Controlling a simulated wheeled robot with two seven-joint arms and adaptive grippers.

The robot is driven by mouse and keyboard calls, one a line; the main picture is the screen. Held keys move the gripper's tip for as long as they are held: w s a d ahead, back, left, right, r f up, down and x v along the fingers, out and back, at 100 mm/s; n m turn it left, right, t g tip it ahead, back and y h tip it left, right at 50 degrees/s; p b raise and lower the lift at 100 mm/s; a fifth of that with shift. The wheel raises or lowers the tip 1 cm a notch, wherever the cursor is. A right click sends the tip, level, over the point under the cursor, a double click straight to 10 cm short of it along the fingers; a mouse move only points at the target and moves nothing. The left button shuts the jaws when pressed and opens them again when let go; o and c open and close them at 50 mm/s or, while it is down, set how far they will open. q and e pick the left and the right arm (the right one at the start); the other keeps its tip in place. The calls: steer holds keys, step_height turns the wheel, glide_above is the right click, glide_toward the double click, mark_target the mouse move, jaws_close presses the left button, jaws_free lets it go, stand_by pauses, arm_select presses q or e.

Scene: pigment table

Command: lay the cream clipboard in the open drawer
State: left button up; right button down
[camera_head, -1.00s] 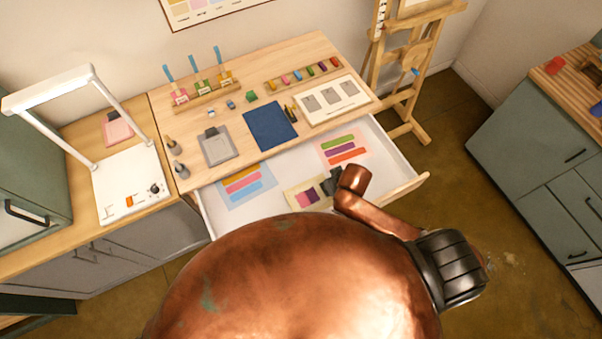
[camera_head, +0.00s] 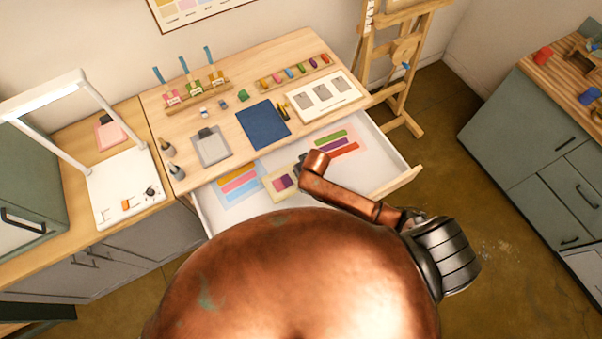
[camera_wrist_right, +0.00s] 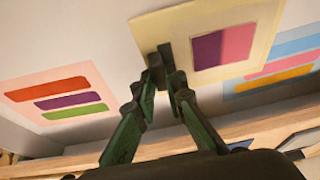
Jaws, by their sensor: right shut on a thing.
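The cream clipboard (camera_head: 269,183) bears a purple and pink patch. It is over the open drawer (camera_head: 385,178), between two sheets with coloured stripes. I cannot tell whether it touches the drawer floor. My right gripper (camera_head: 299,166) is shut on the clipboard's clip end, partly hidden by my copper arm. In the right wrist view the gripper (camera_wrist_right: 165,72) grips the edge of the cream board (camera_wrist_right: 262,22). My left gripper is not in view.
In the drawer lie a blue striped sheet (camera_head: 232,202) on the left and a pink striped sheet (camera_head: 355,146) on the right. The tabletop above holds a grey clipboard (camera_head: 211,149), a blue mat (camera_head: 264,126) and a white tray (camera_head: 353,93). The drawer's right end is bare.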

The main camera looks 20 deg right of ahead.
steer(key=shift+w+a+f, duration=0.1)
steer(key=shift+w+f, duration=0.1)
steer(key=shift+f, duration=1.7)
steer(key=c, duration=2)
jaws_free()
steer(key=shift+o, duration=0.2)
steer(key=v, duration=1.2)
